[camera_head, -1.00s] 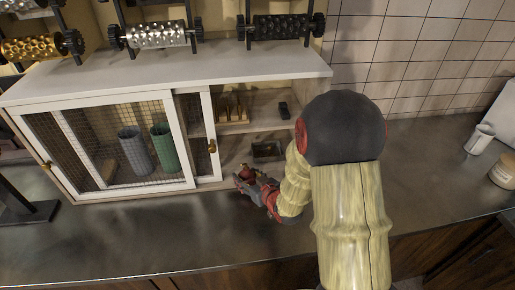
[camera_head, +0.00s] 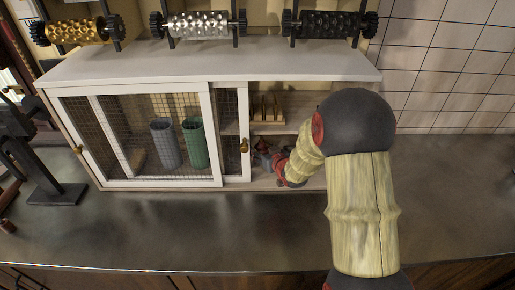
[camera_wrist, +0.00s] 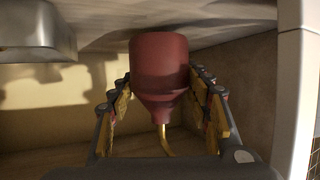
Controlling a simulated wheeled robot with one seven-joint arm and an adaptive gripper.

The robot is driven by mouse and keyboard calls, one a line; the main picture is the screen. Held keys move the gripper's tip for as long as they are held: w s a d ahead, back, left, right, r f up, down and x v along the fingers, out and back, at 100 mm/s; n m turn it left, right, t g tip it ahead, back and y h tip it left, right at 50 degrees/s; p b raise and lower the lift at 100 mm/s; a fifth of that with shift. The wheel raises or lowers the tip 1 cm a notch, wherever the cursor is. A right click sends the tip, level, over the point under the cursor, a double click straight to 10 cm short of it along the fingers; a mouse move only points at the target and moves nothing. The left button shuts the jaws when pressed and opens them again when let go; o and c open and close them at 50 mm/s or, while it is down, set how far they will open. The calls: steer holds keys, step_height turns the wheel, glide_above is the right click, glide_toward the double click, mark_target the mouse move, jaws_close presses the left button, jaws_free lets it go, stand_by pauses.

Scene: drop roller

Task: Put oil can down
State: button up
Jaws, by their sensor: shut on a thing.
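The oil can (camera_wrist: 160,62) is dark red with a thin brass spout, and it sits between the two fingers of my gripper (camera_wrist: 160,88) in the wrist view. My gripper is shut on it. That view looks upside down: the can's base is up, close to the grey compartment floor (camera_wrist: 205,22), and the spout hangs down. I cannot tell whether the base touches the floor. In the head view my gripper (camera_head: 264,158) is inside the open right part of the cabinet (camera_head: 215,70), in the lower compartment. The can is mostly hidden there.
A metal tin (camera_wrist: 38,32) stands beside the can in the wrist view. A mesh sliding door (camera_head: 244,146) edges the opening on its left. A shelf (camera_head: 292,128) with wooden pieces (camera_head: 267,107) is above my gripper. Green (camera_head: 196,143) and grey (camera_head: 165,143) cups stand behind mesh.

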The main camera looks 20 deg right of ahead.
mark_target(257, 146)
steer(key=shift+w+r, duration=0.1)
steer(key=shift+w, duration=0.55)
steer(key=w+b, duration=0.1)
steer(key=w, duration=0.1)
steer(key=shift+w, duration=0.4)
steer(key=shift+f+b, duration=0.3)
steer(key=shift+f, duration=0.5)
steer(key=shift+f, duration=0.15)
steer(key=o, duration=1.3)
